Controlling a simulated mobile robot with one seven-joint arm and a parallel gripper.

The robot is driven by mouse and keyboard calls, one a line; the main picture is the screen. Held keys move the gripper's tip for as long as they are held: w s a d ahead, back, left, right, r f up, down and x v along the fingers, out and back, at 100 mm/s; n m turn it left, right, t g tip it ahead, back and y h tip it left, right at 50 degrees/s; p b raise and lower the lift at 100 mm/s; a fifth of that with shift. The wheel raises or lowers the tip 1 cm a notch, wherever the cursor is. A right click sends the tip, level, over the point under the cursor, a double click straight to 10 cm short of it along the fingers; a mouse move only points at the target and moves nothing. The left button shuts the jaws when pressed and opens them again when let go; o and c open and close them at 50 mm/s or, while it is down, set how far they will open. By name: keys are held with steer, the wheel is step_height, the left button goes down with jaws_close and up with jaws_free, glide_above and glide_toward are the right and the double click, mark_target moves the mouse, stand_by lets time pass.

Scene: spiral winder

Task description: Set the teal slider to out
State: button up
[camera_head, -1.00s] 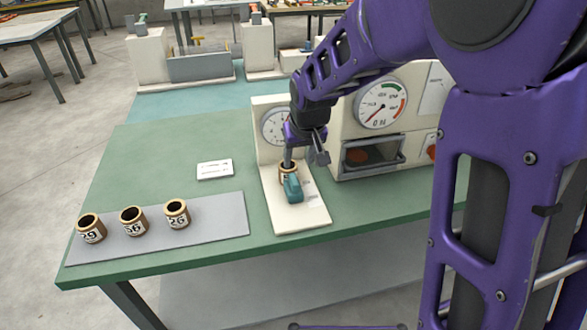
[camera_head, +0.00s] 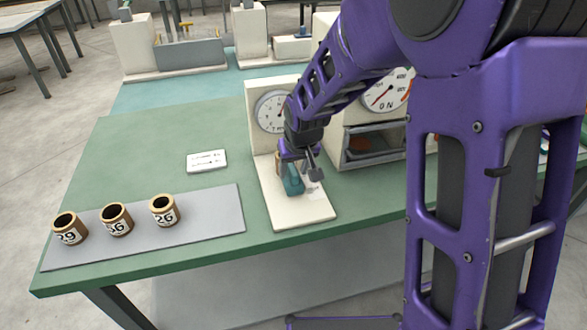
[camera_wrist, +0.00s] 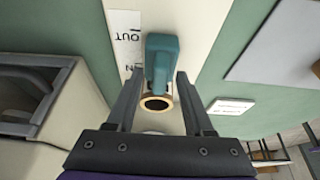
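The teal slider (camera_head: 293,187) sits on the cream base (camera_head: 300,212) of the dial unit. In the wrist view the teal slider (camera_wrist: 162,55) lies beside a white label (camera_wrist: 127,40) reading OUT, with a partly covered second word nearer my gripper. A brown ring-shaped spool (camera_wrist: 156,103) is at the slider's near end. My gripper (camera_wrist: 159,78) is open, with one finger on each side of the slider's near part; whether either finger touches it I cannot tell. In the head view my gripper (camera_head: 299,166) hides the slider's upper part.
Several numbered spools stand on a grey mat (camera_head: 215,215) at the left. A white card (camera_head: 207,161) lies behind them.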

jaws_close()
stand_by(1.3)
